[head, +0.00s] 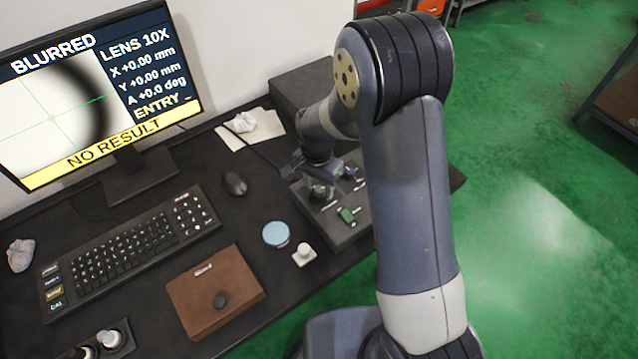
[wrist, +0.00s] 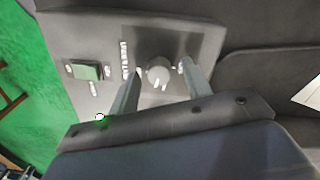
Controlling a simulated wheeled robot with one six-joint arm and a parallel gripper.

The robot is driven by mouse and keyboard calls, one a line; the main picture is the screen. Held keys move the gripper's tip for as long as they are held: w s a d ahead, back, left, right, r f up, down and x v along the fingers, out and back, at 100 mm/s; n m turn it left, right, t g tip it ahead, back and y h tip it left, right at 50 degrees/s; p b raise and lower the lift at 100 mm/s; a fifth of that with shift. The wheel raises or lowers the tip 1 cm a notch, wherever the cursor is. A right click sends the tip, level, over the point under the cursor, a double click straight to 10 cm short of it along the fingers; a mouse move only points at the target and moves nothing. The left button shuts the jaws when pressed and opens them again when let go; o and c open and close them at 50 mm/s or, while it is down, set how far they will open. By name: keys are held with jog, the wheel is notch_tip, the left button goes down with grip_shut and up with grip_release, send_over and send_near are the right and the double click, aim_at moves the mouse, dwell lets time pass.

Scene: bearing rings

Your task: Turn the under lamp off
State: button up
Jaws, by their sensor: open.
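A dark grey control box (head: 335,231) stands on the desk beneath my gripper and fills much of the wrist view (wrist: 205,40). On its top is a round grey knob (wrist: 158,70) with white marks around it. A green rocker switch (wrist: 86,71) sits to its left in the wrist view, and also shows in the head view (head: 347,214). My gripper (wrist: 158,80) is open, with one finger on each side of the knob; I cannot tell whether they touch it. In the head view my gripper (head: 318,187) partly hides the box. The labels are too small to read.
The monitor (head: 95,85) reads BLURRED and NO RESULT. A keyboard (head: 125,250), mouse (head: 235,184), brown case (head: 215,290), blue disc (head: 276,234) and small white piece (head: 304,254) lie on the desk left of the box.

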jog(key=c, duration=1)
jog(key=shift+n, duration=0.3)
jog(key=n+b, duration=0.1)
jog(key=n, duration=0.2)
jog(key=shift+n, duration=0.4)
jog(key=n+b, duration=0.1)
jog(key=n, duration=0.4)
jog(key=shift+s, duration=0.1)
jog(key=n+b, duration=0.1)
jog(key=n, duration=0.4)
jog(key=shift+n, duration=0.4)
jog(key=shift+n+t, duration=0.3)
jog(key=shift+n, duration=2.3)
